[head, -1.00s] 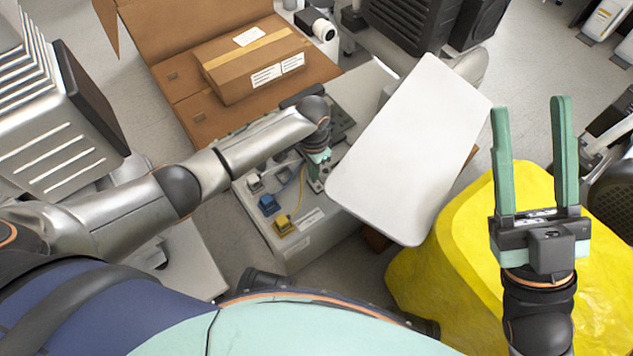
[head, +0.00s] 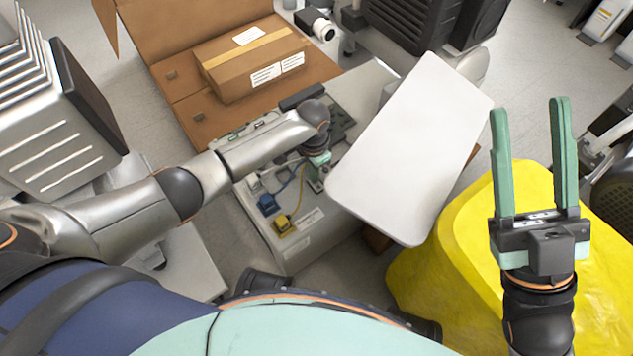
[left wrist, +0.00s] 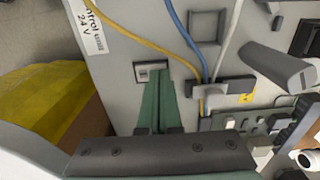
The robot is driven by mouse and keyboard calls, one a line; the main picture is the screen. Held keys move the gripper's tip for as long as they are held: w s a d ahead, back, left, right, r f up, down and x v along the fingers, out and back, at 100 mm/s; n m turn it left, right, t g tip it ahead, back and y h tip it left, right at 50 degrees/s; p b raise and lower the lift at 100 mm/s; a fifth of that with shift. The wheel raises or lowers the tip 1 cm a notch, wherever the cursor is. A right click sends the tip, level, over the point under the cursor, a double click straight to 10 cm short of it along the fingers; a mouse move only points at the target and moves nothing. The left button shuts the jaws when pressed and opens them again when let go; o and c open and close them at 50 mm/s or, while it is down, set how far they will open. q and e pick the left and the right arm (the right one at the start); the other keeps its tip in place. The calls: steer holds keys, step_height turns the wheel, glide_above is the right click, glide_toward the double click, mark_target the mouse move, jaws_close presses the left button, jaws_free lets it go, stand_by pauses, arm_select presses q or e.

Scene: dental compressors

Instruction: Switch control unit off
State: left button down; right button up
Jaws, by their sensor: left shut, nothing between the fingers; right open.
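The control unit is a grey box (head: 298,248) with blue and yellow plugs, below centre in the head view. Its panel (left wrist: 118,62) fills much of the left wrist view, with a label reading "24 V" (left wrist: 92,24). A small switch in a square frame (left wrist: 151,68) is set in that panel. My left gripper (left wrist: 158,80) is shut and empty, with its green fingertips at the switch's lower edge; I cannot tell if they touch it. In the head view its fingers (head: 316,184) are partly hidden by the wrist. My right gripper (head: 531,105) is open and empty over a yellow bag.
A white tilted panel (head: 410,150) stands close right of my left gripper. A cardboard box (head: 252,62) lies behind. Yellow and blue cables (left wrist: 180,28) run beside the switch, and a grey handle-like part (left wrist: 275,65) sticks out to its right.

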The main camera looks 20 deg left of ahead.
arm_select(q)
steer(key=shift+f, duration=0.15)
arm_select(e)
steer(key=shift+f, duration=0.1)
arm_select(q)
steer(key=shift+r+p, duration=0.4)
steer(key=shift+p, duration=0.05)
step_height(320, 180, up, 5)
steer(key=p, duration=0.5)
steer(key=shift+f, duration=0.15)
steer(key=shift+r+p, duration=0.85)
steer(key=shift+p, duration=0.4)
arm_select(e)
step_height(320, 180, up, 9)
steer(key=shift+s+d+n+t, duration=0.15)
steer(key=shift+d+n+t, duration=0.15)
steer(key=shift+d, duration=0.15)
arm_select(q)
steer(key=shift+f, duration=0.1)
arm_select(e)
steer(key=shift+a+f, duration=0.1)
steer(key=shift+f, duration=0.05)
